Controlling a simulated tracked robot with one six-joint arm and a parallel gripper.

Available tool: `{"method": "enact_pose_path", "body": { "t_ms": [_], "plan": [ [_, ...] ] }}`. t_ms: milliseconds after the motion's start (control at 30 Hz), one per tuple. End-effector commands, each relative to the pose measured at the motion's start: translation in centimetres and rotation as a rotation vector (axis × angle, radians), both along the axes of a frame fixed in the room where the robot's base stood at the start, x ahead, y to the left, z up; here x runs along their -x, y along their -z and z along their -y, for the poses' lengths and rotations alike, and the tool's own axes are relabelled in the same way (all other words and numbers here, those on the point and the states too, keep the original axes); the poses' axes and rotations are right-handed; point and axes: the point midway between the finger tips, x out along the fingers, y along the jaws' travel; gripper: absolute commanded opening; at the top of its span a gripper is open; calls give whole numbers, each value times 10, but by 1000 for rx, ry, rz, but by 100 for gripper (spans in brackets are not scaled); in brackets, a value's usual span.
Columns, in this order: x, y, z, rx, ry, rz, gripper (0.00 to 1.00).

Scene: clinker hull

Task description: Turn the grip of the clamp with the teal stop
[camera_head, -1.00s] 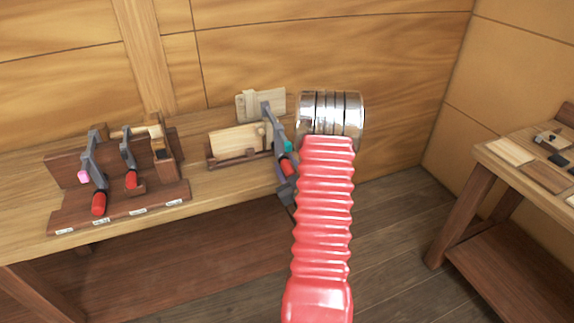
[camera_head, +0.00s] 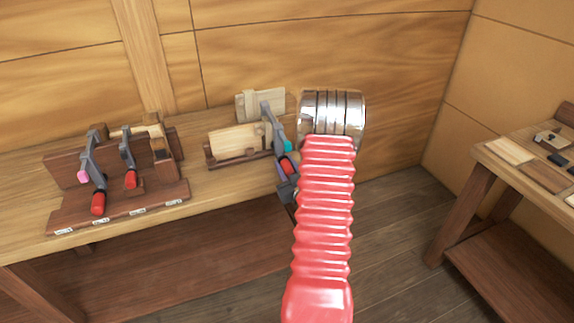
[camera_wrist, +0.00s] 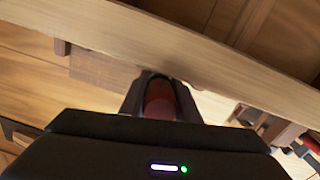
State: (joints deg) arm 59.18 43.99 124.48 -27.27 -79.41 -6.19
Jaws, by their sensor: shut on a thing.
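The clamp with the teal stop (camera_head: 287,146) stands at the right end of the bench, its grey bar (camera_head: 270,122) rising against the pale boards. Its red grip (camera_head: 287,167) shows just left of my red arm sleeve. My gripper (camera_head: 286,186) is at that grip, partly hidden behind the sleeve. In the wrist view my dark gripper (camera_wrist: 160,100) has the red grip (camera_wrist: 160,102) between its two fingers and is shut on it. The far side of the grip and the clamp's lower end are hidden.
A brown rack (camera_head: 120,205) at the left holds other clamps with red grips, one with a pink stop (camera_head: 83,176). Pale boards (camera_head: 238,140) stand in a holder beside the teal-stop clamp. A second table (camera_head: 490,151) is at the right; open floor (camera_head: 385,235) lies between.

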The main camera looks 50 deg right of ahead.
Motion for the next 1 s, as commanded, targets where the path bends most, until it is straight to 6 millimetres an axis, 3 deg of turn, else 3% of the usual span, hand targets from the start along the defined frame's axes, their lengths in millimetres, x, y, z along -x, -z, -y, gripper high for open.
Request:
{"method": "enact_pose_path", "body": {
  "t_ms": [500,1000],
  "plan": [
    [1,0,-2,-274,-38,163,7],
    [1,1,-2,-319,-43,189,7]
  ]
}}
